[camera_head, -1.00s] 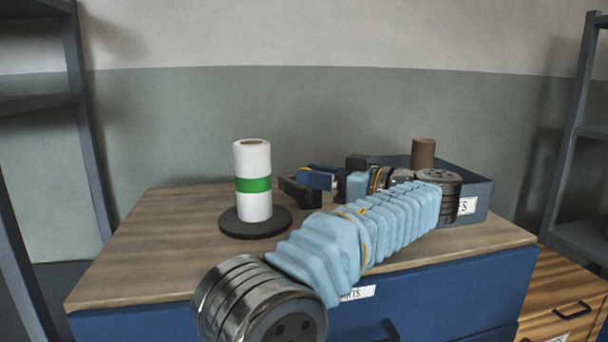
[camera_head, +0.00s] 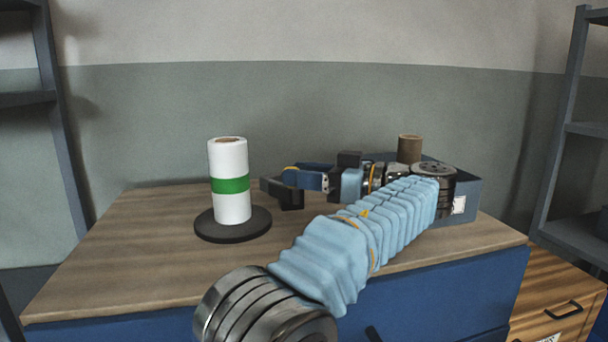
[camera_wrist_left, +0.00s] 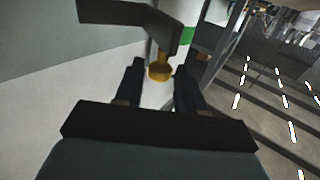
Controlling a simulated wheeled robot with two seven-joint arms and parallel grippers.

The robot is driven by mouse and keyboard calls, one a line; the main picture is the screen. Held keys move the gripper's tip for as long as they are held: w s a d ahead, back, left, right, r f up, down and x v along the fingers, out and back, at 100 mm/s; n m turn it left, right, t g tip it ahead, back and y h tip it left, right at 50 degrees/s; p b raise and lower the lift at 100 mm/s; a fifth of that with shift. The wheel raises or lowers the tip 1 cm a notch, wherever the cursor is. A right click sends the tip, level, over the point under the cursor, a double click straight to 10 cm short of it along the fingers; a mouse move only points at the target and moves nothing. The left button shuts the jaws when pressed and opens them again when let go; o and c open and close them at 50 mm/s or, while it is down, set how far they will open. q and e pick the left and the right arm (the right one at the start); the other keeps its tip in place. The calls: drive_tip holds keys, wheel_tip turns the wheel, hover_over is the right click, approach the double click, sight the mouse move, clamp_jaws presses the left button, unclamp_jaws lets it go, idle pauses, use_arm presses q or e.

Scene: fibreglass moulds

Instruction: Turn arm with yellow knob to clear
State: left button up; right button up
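The yellow knob (camera_wrist_left: 160,72) shows in the left wrist view, between the two dark fingers of my left gripper (camera_wrist_left: 158,78). The fingers are apart, with a visible gap on each side of the knob. A dark bar (camera_wrist_left: 125,14) at the top of that view lies just above the knob; I cannot tell how they join. In the head view my left gripper (camera_head: 276,192) is just right of the white roll (camera_head: 231,205) with a green band, which stands upright on a black round base (camera_head: 215,230). The knob cannot be made out there. My right gripper is not in view.
The wooden top (camera_head: 120,250) of a blue cabinet (camera_head: 470,285) carries the roll. A blue-grey bin (camera_head: 466,205) and a brown cylinder (camera_head: 409,149) are at the right, partly behind my arm. Shelf frames (camera_head: 62,150) flank the cabinet. The front left of the top is clear.

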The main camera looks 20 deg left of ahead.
use_arm(q)
drive_tip(key=s+d+r, duration=0.3)
drive_tip(key=s+r, duration=0.3)
drive_tip(key=s+d+r+b, duration=0.1)
drive_tip(key=s+d+r, duration=0.1)
drive_tip(key=s+r, duration=0.4)
drive_tip(key=shift+s+d+r+b, duration=0.3)
drive_tip(key=shift+s+d+r, duration=0.1)
drive_tip(key=shift+r, duration=0.1)
